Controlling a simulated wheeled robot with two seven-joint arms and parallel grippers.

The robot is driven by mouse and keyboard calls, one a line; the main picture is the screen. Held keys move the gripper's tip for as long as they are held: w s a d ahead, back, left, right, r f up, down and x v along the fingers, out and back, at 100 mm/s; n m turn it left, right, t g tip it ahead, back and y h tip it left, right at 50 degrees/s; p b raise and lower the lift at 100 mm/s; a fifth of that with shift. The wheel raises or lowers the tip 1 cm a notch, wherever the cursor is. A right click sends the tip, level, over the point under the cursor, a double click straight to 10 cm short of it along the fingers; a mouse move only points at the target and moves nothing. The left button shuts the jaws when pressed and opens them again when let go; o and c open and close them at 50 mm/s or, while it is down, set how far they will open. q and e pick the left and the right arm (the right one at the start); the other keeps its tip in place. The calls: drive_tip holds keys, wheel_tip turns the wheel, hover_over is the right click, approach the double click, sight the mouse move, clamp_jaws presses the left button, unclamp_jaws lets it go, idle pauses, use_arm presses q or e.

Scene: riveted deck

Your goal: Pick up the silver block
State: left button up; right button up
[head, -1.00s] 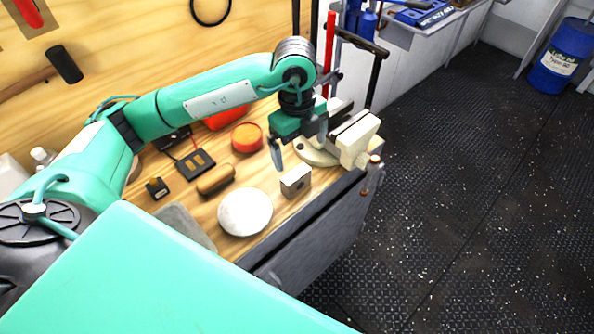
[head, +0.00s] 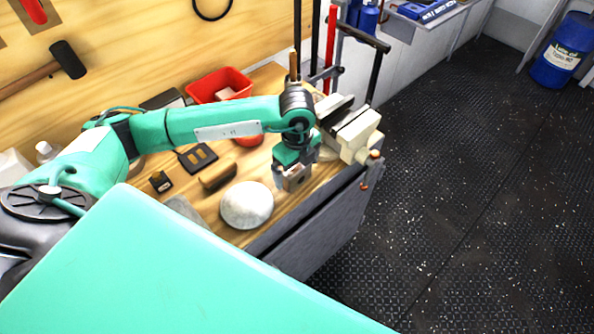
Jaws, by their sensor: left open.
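The silver block (head: 295,181) is a small grey cube on the wooden workbench (head: 228,236), near its front right edge. My left gripper (head: 293,175) points down over the block, its fingers open on either side of it. The gripper hides the block's top and part of its sides. I cannot tell whether the fingers touch it. My right gripper is not in view.
A pale round dome (head: 247,205) sits just left of the block. A cream vise (head: 354,134) is close on the right at the bench corner. A brown brush-like item (head: 218,177), a black device (head: 197,157) and a red bin (head: 220,84) lie further left and back.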

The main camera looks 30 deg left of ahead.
use_arm(q)
drive_tip(key=shift+f, duration=1.15)
drive_tip(key=shift+r, duration=0.1)
drive_tip(key=c, duration=1.4)
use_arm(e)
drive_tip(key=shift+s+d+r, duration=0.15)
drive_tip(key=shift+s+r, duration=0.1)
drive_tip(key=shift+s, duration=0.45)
use_arm(q)
drive_tip(key=shift+o, duration=0.2)
